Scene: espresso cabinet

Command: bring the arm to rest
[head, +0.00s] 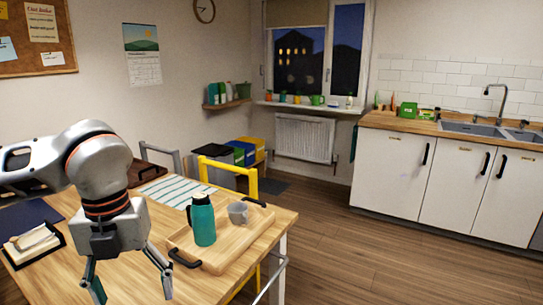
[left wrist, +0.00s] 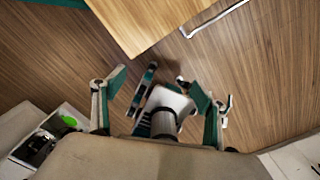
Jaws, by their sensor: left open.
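My left gripper (head: 130,285) hangs at the lower left of the head view, fingers pointing down, in front of the wooden table (head: 90,278). Its fingers are apart with nothing held. In the left wrist view its two teal-padded fingers (left wrist: 158,88) are spread. Past them is a pale part with dark and teal pieces (left wrist: 168,102), which looks like my right gripper; its jaw state is unclear. The right arm does not show in the head view.
A wooden tray (head: 236,249) on the table holds a teal flask (head: 202,222) and a grey mug (head: 238,213). A striped cloth (head: 176,190) and a dark-edged tray with papers (head: 34,243) lie nearby. A yellow chair (head: 242,173) stands behind. Floor at right is clear.

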